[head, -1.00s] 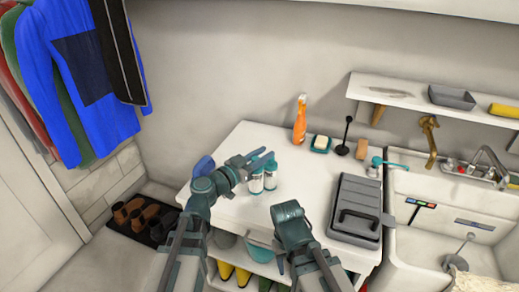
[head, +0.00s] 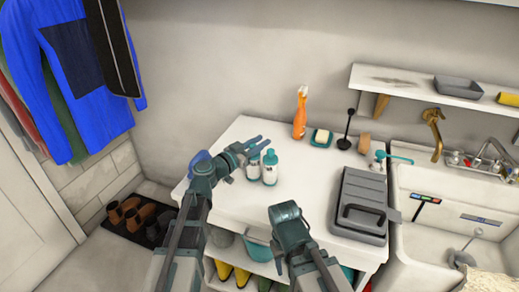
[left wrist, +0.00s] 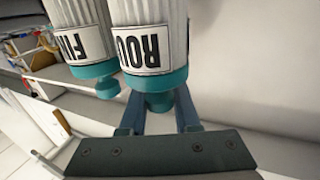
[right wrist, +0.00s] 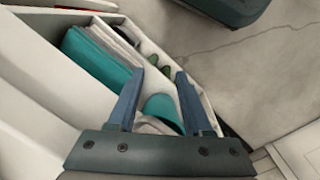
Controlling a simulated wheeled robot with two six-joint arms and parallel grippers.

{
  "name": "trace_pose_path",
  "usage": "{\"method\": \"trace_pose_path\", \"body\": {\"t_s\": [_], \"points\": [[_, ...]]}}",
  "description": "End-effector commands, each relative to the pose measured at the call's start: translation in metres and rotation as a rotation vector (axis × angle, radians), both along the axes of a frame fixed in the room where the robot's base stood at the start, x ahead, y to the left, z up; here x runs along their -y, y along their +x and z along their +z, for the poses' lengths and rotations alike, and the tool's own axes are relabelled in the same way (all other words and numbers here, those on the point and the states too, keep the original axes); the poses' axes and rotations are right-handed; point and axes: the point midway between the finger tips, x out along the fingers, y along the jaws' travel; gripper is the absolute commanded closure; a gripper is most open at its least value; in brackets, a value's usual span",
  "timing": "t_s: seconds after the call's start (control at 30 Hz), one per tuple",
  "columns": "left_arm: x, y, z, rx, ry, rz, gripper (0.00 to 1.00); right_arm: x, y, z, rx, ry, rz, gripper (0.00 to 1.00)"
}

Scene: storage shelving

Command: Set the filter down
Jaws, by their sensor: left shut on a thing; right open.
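Two white filters with teal caps stand close together on the white counter (head: 225,150), the left one (head: 253,172) and the right one (head: 270,170). In the left wrist view one label starts "ROU" (left wrist: 148,45) and the other "FIN" (left wrist: 80,42). My left gripper (head: 262,145) is shut on the teal cap knob of the "ROU" filter; its fingers also show in the left wrist view (left wrist: 160,112). I cannot tell whether that filter's base touches the counter. My right gripper (right wrist: 157,90) is open and empty, low in front of the counter.
An orange spray bottle (head: 300,112), a soap dish (head: 321,138) and a black-handled tool (head: 346,132) stand at the back. A grey case (head: 361,203) lies on the right, beside the sink (head: 450,190). A blue object (head: 199,158) is behind my left arm. The counter's middle is clear.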

Motion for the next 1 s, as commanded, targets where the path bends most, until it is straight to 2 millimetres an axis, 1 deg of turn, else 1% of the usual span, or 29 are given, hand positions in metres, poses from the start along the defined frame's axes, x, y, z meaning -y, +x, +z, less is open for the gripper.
{"method": "trace_pose_path", "body": {"t_s": [0.03, 0.23, 0.37, 0.4, 0.47, 0.5, 0.57, 0.83, 0.93, 1.0], "points": [[-0.0002, 0.0001, -0.0024, 0.000, 0.000, 0.000, 1.00, 0.0000, 0.0001, -0.0024, 0.000, 0.000, 0.000, 0.50], [-0.0002, 0.0001, -0.0002, 0.000, 0.000, 0.000, 1.00, 0.0000, 0.0001, -0.0002, 0.000, 0.000, 0.000, 0.50], [-0.0002, 0.0001, -0.0042, 0.000, 0.000, 0.000, 1.00, 0.0000, 0.0000, -0.0043, 0.000, 0.000, 0.000, 0.50], [-0.0002, 0.0001, -0.0044, 0.000, 0.000, 0.000, 0.68, 0.0000, 0.0000, -0.0044, 0.000, 0.000, 0.000, 0.50], [-0.0002, 0.0001, -0.0032, 0.000, 0.000, 0.000, 0.57, 0.0000, 0.0001, -0.0032, 0.000, 0.000, 0.000, 0.50], [-0.0002, 0.0001, -0.0032, 0.000, 0.000, 0.000, 0.50, 0.0000, 0.0001, -0.0032, 0.000, 0.000, 0.000, 0.50], [-0.0001, 0.0000, -0.0032, 0.000, 0.000, 0.000, 0.39, 0.0000, 0.0001, -0.0032, 0.000, 0.000, 0.000, 0.50], [-0.0001, 0.0000, -0.0027, 0.000, 0.000, 0.000, 0.39, -0.0001, 0.0000, -0.0027, 0.000, 0.000, 0.000, 0.50], [-0.0001, 0.0000, 0.0024, 0.000, 0.000, 0.000, 0.39, 0.0000, 0.0000, 0.0024, 0.000, 0.000, 0.000, 0.50], [-0.0066, -0.0087, -0.0002, 0.000, 0.000, 0.002, 0.39, 0.0000, 0.0001, -0.0002, 0.000, 0.000, 0.000, 0.50]]}}
